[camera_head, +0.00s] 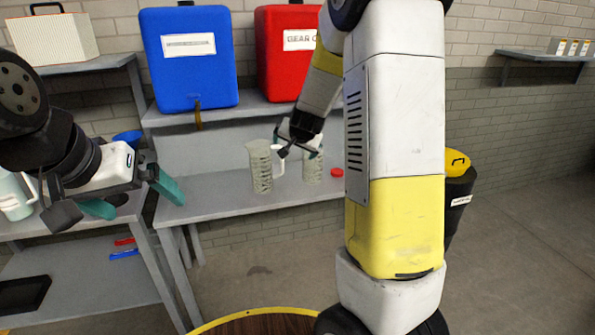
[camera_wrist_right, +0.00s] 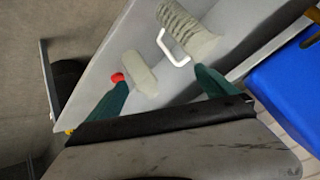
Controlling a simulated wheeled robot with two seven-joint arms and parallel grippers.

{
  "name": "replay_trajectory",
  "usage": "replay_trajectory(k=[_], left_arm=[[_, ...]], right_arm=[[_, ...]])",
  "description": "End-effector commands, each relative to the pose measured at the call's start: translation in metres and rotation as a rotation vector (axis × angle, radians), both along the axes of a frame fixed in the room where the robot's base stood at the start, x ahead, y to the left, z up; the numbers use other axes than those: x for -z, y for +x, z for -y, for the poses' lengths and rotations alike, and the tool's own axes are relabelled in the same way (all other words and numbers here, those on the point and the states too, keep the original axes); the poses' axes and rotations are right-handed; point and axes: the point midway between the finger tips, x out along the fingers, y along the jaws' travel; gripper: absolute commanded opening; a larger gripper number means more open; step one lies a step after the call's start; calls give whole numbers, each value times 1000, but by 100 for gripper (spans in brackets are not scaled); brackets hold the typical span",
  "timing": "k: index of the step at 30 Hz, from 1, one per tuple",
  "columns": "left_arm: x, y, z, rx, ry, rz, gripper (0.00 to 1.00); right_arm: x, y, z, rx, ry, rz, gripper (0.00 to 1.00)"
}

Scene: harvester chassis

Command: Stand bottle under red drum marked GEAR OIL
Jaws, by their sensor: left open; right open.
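The red drum (camera_head: 283,65), its label partly readable as "GEAR O", stands on the upper shelf; my right arm hides its right side and underside. A pale bottle-like vessel (camera_head: 313,172) stands on the bench below, partly behind my right gripper (camera_head: 298,151). It also shows between the finger directions in the right wrist view (camera_wrist_right: 141,76). A pale ribbed jug with a white handle (camera_head: 262,172) stands to its left and shows in the wrist view (camera_wrist_right: 186,28). My right gripper is open and empty, close to both vessels. My left gripper (camera_head: 130,198) is open and empty at the left.
A blue drum (camera_head: 190,70) with a tap stands left of the red one. A small red piece (camera_head: 337,172) lies right of the bottle-like vessel. A white jug (camera_head: 14,198) and blue funnel (camera_head: 127,137) are at left. A black bin with yellow lid (camera_head: 457,180) stands right. Bench front is clear.

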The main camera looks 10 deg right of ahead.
Motion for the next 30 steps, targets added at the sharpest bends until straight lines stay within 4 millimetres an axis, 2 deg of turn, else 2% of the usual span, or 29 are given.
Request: replay_trajectory(k=[1,3,5,9,12,15,18,21,24,30], left_arm=[[0,0,0,0,0,0,100],[0,0,0,0,0,0,100],[0,0,0,0,0,0,100],[0,0,0,0,0,0,100],[0,0,0,0,0,0,100],[0,0,0,0,0,0,100],[0,0,0,0,0,0,100],[0,0,0,0,0,0,100],[0,0,0,0,0,0,100],[0,0,0,0,0,0,100]], right_arm=[[-23,-21,-9,-47,29,-7,96],[-46,-53,-22,-125,52,-30,96],[-63,-82,-32,-191,62,-49,96],[-96,-159,-50,-345,39,-91,96],[-109,-216,-57,-438,-9,-124,96],[-113,-267,-58,-509,-72,-160,96],[-111,-306,-56,-552,-130,-192,96],[-108,-331,-53,-575,-173,-219,96],[-106,-342,-52,-586,-194,-234,96],[-105,-344,-51,-587,-198,-238,96]])
